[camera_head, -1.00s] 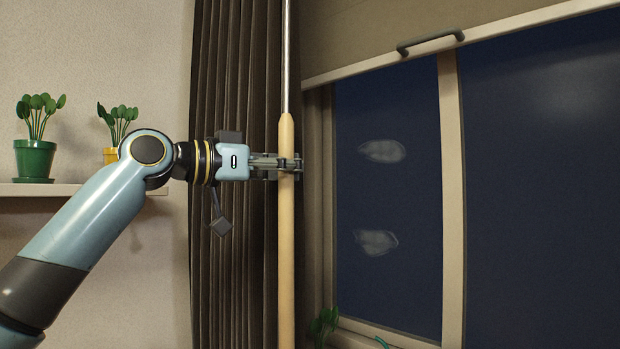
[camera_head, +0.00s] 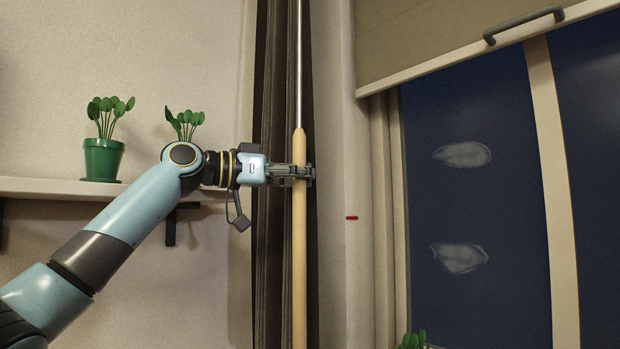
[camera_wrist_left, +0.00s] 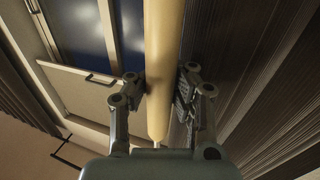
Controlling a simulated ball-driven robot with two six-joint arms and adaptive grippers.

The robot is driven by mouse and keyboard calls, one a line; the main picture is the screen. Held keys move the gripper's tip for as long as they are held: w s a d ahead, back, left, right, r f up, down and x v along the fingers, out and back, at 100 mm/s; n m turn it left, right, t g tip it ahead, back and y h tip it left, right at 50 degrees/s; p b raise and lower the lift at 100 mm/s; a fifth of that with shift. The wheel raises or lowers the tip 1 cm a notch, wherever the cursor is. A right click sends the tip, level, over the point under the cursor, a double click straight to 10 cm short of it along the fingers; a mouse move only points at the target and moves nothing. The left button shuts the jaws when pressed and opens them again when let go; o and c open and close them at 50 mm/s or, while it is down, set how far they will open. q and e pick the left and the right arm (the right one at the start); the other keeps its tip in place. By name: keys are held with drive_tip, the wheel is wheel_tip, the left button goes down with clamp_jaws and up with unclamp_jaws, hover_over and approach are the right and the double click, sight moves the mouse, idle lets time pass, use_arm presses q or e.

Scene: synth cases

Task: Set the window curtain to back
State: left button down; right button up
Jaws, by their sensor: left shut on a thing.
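The dark window curtain (camera_head: 270,285) hangs bunched into a narrow strip on the wall left of the window in the head view. Its folds fill the right side of the left wrist view (camera_wrist_left: 262,85). A pale wooden wand (camera_head: 300,240) on a thin metal rod hangs upright in front of it. My left gripper (camera_head: 302,175) is shut around the wand near its upper end. In the left wrist view the wand (camera_wrist_left: 162,70) runs between the two fingers (camera_wrist_left: 160,98). My right gripper is not in view.
A shelf (camera_head: 50,188) with potted plants (camera_head: 103,155) stands left, behind my left arm. A roller blind (camera_head: 420,45) with a grey handle (camera_head: 523,25) covers the window's top. A small red mark (camera_head: 351,218) is on the wall between curtain and window. A plant (camera_head: 412,341) shows at bottom.

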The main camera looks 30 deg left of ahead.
sight(300, 132)
use_arm(q)
drive_tip(key=shift+f, duration=0.35)
drive_tip(key=c, duration=1.9)
unclamp_jaws()
drive_tip(key=o, duration=0.5)
drive_tip(key=shift+s+a+r, duration=0.2)
drive_tip(key=shift+s+a, duration=0.25)
drive_tip(key=shift+o, duration=1.1)
drive_tip(key=shift+s, duration=0.1)
drive_tip(key=shift+o, duration=0.4)
drive_tip(key=shift+w+d+r, duration=0.1)
drive_tip(key=shift+w+d, duration=0.15)
drive_tip(key=shift+w, duration=0.05)
wheel_tip(300, 132, up, 10)
drive_tip(key=shift+f, duration=0.1)
